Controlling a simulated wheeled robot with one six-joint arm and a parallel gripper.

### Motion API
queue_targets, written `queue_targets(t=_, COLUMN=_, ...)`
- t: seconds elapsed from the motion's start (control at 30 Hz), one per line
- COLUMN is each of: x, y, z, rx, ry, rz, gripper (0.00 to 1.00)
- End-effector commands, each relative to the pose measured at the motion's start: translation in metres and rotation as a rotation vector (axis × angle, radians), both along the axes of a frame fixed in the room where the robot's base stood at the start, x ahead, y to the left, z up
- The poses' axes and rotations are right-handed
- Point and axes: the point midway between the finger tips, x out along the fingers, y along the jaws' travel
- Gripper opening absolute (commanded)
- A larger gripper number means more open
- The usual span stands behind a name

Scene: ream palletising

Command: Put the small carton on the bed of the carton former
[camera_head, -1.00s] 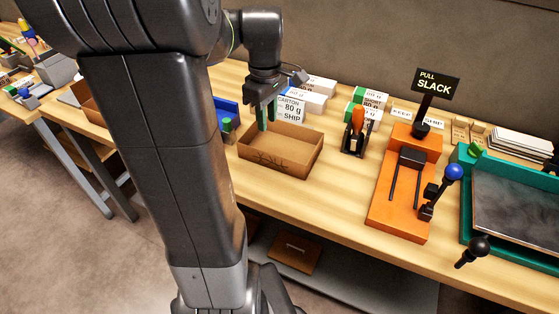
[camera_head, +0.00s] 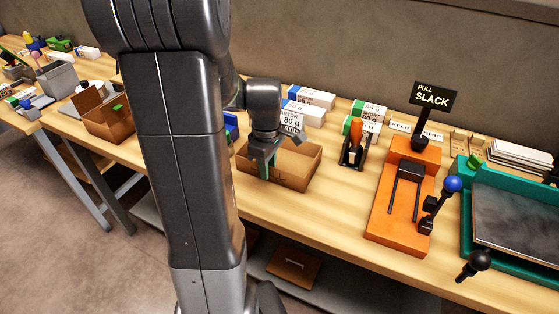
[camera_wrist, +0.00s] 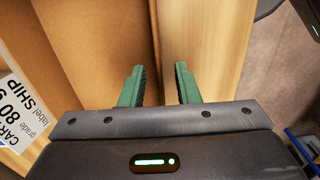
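An open brown carton (camera_head: 300,165) stands upright on the wooden bench, its inside empty where I can see. My gripper (camera_head: 262,166) is at its near-left side in the head view. In the wrist view my gripper (camera_wrist: 159,88) is open, its green fingers on either side of the wall line of the carton (camera_wrist: 95,40). Nothing is gripped; whether a finger touches the wall I cannot tell. A second brown carton (camera_head: 108,122) with raised flaps stands farther left. I cannot clearly identify the carton former; a blue object (camera_head: 231,128) is mostly hidden behind my arm.
An orange device (camera_head: 395,215) with a "PULL SLACK" sign (camera_head: 432,95) stands right of the carton. A teal frame with a grey plate (camera_head: 520,215) is farther right. Labelled reams (camera_head: 312,98) lie behind. Bare bench (camera_head: 310,215) shows in front.

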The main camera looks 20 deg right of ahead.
Motion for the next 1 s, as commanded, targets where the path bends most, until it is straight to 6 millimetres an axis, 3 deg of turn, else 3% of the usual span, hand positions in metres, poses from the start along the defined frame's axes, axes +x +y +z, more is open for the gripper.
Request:
queue_targets(t=0.13, x=0.000, y=0.000, z=-0.018, rx=0.001, ry=0.002, rz=0.000, gripper=0.29)
queue_targets(t=0.4, x=0.000, y=0.000, z=-0.022, rx=0.000, ry=0.000, rz=0.000, gripper=0.29)
queue_targets(t=0.57, x=0.000, y=0.000, z=-0.022, rx=0.000, ry=0.000, rz=0.000, gripper=0.00)
queue_targets(t=1.0, x=0.001, y=0.000, z=-0.013, rx=-0.002, ry=-0.004, rz=0.000, gripper=0.00)
